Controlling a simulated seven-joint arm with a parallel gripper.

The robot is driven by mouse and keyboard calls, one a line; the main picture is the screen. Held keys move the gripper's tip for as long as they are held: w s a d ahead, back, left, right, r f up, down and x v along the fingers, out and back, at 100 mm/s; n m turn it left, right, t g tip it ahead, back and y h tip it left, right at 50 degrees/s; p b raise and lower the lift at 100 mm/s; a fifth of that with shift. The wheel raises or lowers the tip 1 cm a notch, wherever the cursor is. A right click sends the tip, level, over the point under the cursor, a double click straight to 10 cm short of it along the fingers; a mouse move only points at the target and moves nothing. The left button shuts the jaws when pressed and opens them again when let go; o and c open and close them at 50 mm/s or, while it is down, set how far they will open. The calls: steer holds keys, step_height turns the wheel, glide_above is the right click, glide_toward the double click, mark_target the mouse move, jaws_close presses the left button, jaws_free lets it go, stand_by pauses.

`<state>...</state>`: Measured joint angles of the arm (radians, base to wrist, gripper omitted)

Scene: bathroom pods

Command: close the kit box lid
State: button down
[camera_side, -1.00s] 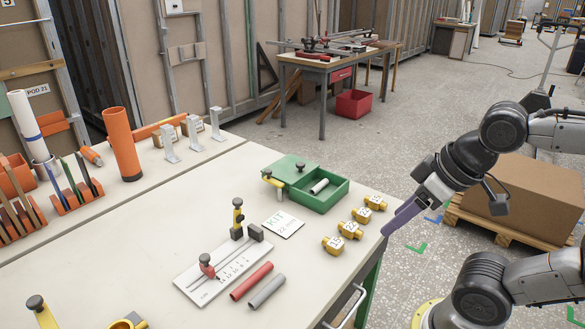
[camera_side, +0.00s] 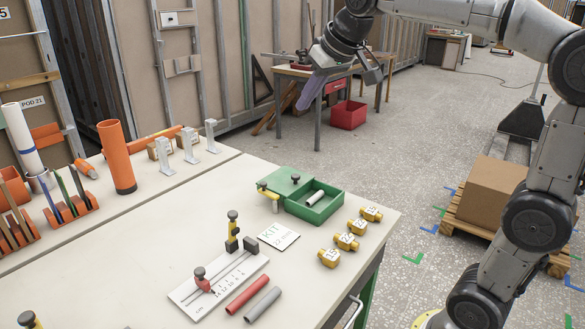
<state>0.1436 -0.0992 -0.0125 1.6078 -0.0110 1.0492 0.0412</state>
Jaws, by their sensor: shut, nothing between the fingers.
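The green kit box (camera_side: 329,213) stands on the white table near its back right edge. Its green lid (camera_side: 280,182), with a dark knob (camera_side: 295,179), is slid to the left and covers only part of the box. The right part is open, and a light grey cylinder (camera_side: 315,198) lies inside. A yellow part with a dark knob (camera_side: 265,187) stands at the lid's left side.
A KIT card (camera_side: 278,236) lies in front of the box. Several yellow numbered blocks (camera_side: 346,242) stand to its right. A white scale fixture (camera_side: 220,278) and red (camera_side: 248,294) and grey (camera_side: 262,304) tubes lie nearer. An orange tube (camera_side: 117,158) stands at left.

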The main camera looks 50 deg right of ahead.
steer(key=w+d+f+m, duration=0.1)
steer(key=w+d+f, duration=0.2)
steer(key=w+d, duration=0.6)
steer(key=m+g, duration=0.2)
steer(key=g, duration=0.1)
glide_above(285, 172)
steer(key=s, duration=0.2)
steer(key=shift+h, duration=0.3)
steer(key=f, duration=2.6)
steer(key=shift+w+a+f, duration=0.15)
steer(key=shift+a+f, duration=0.25)
steer(key=shift+s+a, duration=0.45)
steer(key=shift+s, duration=0.4)
steer(key=shift+s+a, duration=0.4)
steer(key=shift+s, duration=0.45)
